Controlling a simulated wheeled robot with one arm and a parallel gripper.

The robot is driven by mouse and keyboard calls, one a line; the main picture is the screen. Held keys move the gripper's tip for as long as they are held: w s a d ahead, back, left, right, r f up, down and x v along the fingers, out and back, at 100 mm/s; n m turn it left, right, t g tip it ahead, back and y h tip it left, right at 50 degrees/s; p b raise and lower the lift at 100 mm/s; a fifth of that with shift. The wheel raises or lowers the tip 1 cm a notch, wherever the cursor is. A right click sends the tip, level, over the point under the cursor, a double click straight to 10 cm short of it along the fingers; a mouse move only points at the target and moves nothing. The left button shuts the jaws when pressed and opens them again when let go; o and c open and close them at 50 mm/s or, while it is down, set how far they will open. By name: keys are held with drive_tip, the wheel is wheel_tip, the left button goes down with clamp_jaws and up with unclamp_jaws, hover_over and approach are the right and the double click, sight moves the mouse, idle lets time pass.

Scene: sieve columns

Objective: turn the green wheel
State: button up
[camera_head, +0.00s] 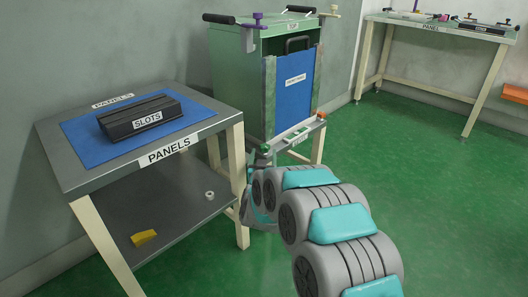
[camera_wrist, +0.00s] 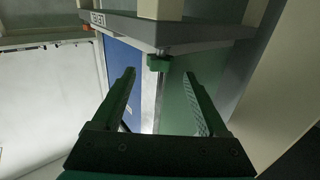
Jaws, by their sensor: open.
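The green wheel (camera_wrist: 159,63) is a small knob on the corner of the grey ledge of the green cabinet. In the wrist view it sits just beyond and between the tips of my gripper (camera_wrist: 160,82). My gripper is open with nothing between its fingers, and I see no contact with the wheel. In the head view a small green part, likely the wheel (camera_head: 264,148), shows at the cabinet's front left corner, just above the end of my arm. My arm hides much of that corner, and the fingers are hard to make out there.
The green cabinet (camera_head: 236,90) has a blue front panel (camera_head: 294,85), an orange wheel (camera_head: 321,115), a purple wheel (camera_head: 257,16) and a cream wheel (camera_head: 333,10). The panels table (camera_head: 205,126) stands close on the left, holding a black slotted block (camera_head: 125,113). Green floor is open at right.

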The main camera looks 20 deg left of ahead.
drive_tip(key=shift+v, duration=2.4)
drive_tip(key=s+d+r+g+h+p, duration=0.15)
drive_tip(key=s+d+r+g, duration=0.35)
drive_tip(key=d, duration=0.5)
drive_tip(key=s+d+r+g+p, duration=0.3)
drive_tip(key=s+d+g, duration=0.3)
drive_tip(key=d, duration=0.4)
drive_tip(key=s+d+r+m+g+h+p, duration=0.1)
drive_tip(key=s+d+r+g, duration=0.1)
drive_tip(key=s+d, duration=0.6)
drive_tip(key=s+d+r+m+g+h+p, duration=0.1)
drive_tip(key=s+d+g, duration=0.2)
drive_tip(key=s+d, duration=0.5)
drive_tip(key=s+d+r+m+g+h+p, duration=0.1)
drive_tip(key=s+d, duration=0.6)
drive_tip(key=s, duration=1.3)
drive_tip(key=shift+d+r+m+g+h+p, duration=0.3)
drive_tip(key=shift+d+r+g+h+p, duration=0.2)
drive_tip(key=shift+r+g, duration=0.4)
drive_tip(key=shift+a+f, duration=0.1)
